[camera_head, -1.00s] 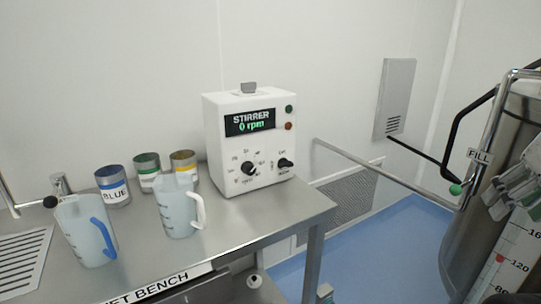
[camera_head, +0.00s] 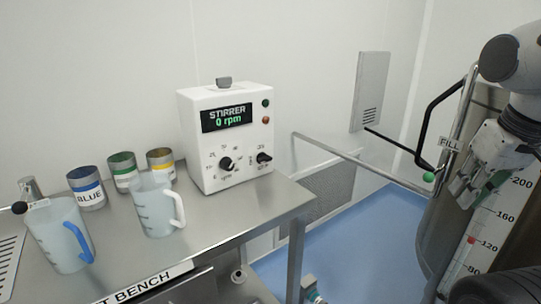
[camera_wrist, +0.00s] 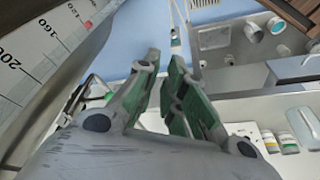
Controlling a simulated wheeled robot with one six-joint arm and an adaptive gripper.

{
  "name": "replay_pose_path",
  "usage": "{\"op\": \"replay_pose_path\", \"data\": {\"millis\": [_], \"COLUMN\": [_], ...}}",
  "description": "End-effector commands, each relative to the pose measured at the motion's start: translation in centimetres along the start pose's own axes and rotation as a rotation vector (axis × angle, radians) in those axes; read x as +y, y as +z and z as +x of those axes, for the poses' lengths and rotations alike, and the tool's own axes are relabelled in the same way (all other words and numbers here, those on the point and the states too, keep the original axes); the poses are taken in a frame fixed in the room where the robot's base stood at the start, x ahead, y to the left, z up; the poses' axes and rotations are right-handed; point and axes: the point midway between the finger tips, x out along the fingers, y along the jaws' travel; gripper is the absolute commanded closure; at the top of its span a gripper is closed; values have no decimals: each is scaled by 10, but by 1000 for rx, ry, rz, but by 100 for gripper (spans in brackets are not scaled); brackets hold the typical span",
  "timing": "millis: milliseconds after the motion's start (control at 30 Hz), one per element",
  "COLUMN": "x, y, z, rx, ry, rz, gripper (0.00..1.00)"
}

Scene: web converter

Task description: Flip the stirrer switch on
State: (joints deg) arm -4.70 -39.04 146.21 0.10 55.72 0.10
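The white stirrer box (camera_head: 205,180) stands on the steel bench in the head view. Its display (camera_head: 226,118) reads "STIRRER 0 rpm". A black dial knob (camera_head: 226,163) is on the left of its front, and a smaller black switch knob (camera_head: 264,157) is on the right. The small print beside the switch is too blurred to read surely. My gripper (camera_head: 467,195) is at the far right in the head view, well apart from the box, in front of the steel tank. In the wrist view its green-padded fingers (camera_wrist: 165,62) are apart with nothing between them.
Two jugs, one white-handled (camera_head: 155,210) and one blue-handled (camera_head: 62,240), stand on the bench (camera_head: 225,225) left of the box. Several paint tins, including a blue one (camera_head: 88,190), stand behind. A metal rail (camera_head: 350,160) and black tank handle (camera_head: 428,125) lie between gripper and box.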

Motion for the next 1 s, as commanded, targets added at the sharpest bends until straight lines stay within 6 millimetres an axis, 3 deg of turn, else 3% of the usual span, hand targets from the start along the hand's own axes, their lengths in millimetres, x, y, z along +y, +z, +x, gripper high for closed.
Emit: {"op": "replay_pose_path", "data": {"millis": [133,267,367,500,633,733,800,1000], "x": [-24,-52,-81,-134,-187,-222,-241,-270], "y": [-7,-35,-64,-111,-153,-185,-208,-262], "z": [37,79,115,166,197,204,198,148], "rx": [-153,-171,-118,30,219,386,511,836], "ry": [-21,-32,-48,-97,-168,-233,-277,-383], "rz": [-114,-222,-302,-403,-465,-485,-481,-447], "gripper": [100,100,100,100,100,100,100,100]}}
